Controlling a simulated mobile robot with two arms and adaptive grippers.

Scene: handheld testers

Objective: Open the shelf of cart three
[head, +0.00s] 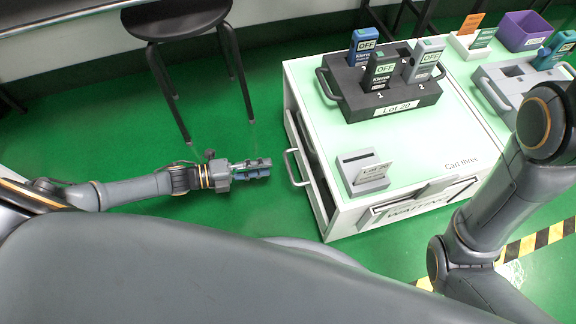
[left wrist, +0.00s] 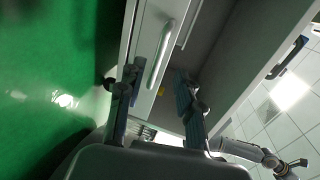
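Cart three (head: 455,160) is a white cart with a pale green top, marked "Cart three". Its shelf has a pale front (head: 306,187) on the cart's left side, with a bar handle (head: 291,168) standing out from it. A dark opening shows beside this front. My left gripper (head: 262,168) is open and points at the handle from the left, close to it. In the left wrist view the handle (left wrist: 161,55) lies ahead, between the lines of the two spread fingers (left wrist: 156,97). I cannot tell any contact. My right gripper is out of view.
A black tray (head: 350,101) marked "Lot 20" with several testers stands on the cart, near a grey holder (head: 362,171). A black stool (head: 178,20) stands behind my left arm. Green floor (head: 238,215) around my left gripper is clear. Another cart adjoins at right.

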